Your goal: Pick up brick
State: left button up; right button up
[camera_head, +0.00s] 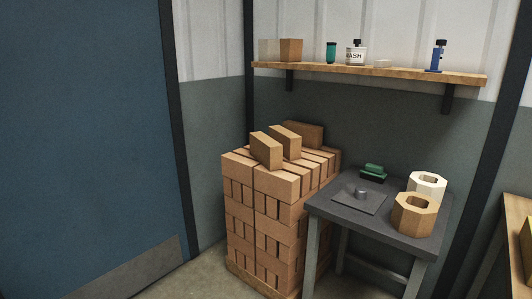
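A tall stack of tan bricks (275,187) stands on the floor in the middle of the head view, beside a dark table. A few loose bricks lie on top of the stack. The front loose brick (266,150) leans at an angle. A second loose brick (286,141) lies behind it to the right, also tilted. A third brick (305,134) lies at the back of the top. Neither of my grippers shows in this view.
The dark table (400,219) right of the stack holds a grey plate (360,201), a green item (374,170) and two octagonal blocks (414,217). A wooden shelf (400,74) hangs above. A blue door (85,130) is at left. Some floor is clear before the stack.

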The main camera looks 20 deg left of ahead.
aim_at(268, 152)
jog(key=u, duration=1.4)
jog(key=i, duration=2.65)
jog(key=z, duration=0.45)
